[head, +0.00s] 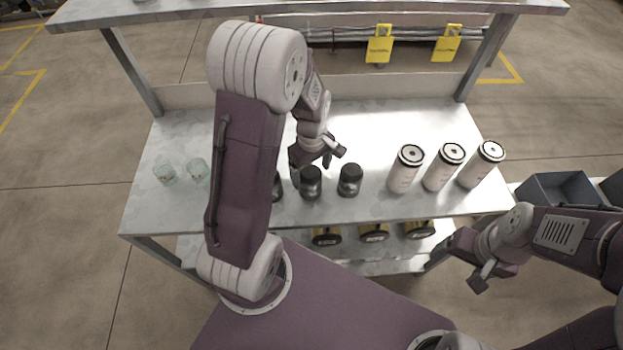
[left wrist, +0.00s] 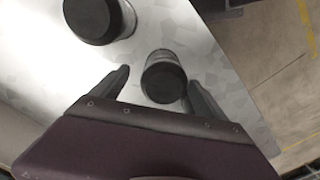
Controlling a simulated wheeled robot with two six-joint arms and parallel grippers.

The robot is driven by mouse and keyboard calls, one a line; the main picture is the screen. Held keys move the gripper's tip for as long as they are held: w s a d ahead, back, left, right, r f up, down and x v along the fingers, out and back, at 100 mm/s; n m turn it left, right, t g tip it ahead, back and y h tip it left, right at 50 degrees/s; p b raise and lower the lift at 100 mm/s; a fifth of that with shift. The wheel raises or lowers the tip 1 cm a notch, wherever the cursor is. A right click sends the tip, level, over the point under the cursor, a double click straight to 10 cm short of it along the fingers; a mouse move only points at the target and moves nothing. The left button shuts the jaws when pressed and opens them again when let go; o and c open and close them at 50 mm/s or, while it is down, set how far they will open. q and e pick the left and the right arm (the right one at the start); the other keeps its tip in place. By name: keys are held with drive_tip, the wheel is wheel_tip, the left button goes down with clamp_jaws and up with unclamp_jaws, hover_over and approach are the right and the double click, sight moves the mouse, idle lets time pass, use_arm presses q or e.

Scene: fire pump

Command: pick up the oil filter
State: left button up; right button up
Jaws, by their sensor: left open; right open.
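Three white canisters with black-ringed tops and a centre hole, which look like oil filters (head: 404,175), stand upright on the bench's right side. Three dark canisters with black caps stand mid-bench: one (head: 311,184) below my left gripper (head: 318,163), one to its right (head: 349,181), and one (head: 277,187) partly hidden by my left arm. In the left wrist view, a dark canister (left wrist: 163,80) lies between the open fingers, with another (left wrist: 98,18) at upper left. I cannot tell whether the fingers touch it. My right gripper (head: 467,264) is open and empty, off the bench's front right.
Two clear glass jars (head: 197,171) stand on the bench's left. Black-and-yellow parts (head: 373,233) lie on the lower shelf. A grey bin (head: 557,190) is right of the bench. Yellow tags (head: 379,45) hang behind. An upper shelf (head: 150,12) overhangs the back.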

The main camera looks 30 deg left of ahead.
use_arm(q)
drive_tip(key=shift+s+a+f, duration=0.1)
drive_tip(key=shift+s+f, duration=0.15)
drive_tip(key=shift+f, duration=0.35)
drive_tip(key=shift+s+f, duration=0.2)
drive_tip(key=shift+f, duration=0.35)
drive_tip(key=shift+w+f, duration=0.1)
drive_tip(key=shift+f, duration=0.1)
drive_tip(key=shift+w, duration=0.15)
drive_tip(key=c, duration=0.6)
clamp_jaws()
drive_tip(key=shift+r, duration=0.55)
wheel_tip(320, 180, up, 3)
drive_tip(key=s+d+r+b, duration=0.1)
drive_tip(key=s+d+r, duration=0.2)
drive_tip(key=d+r, duration=0.4)
drive_tip(key=d, duration=0.4)
drive_tip(key=shift+d, duration=0.2)
drive_tip(key=shift+a, duration=0.1)
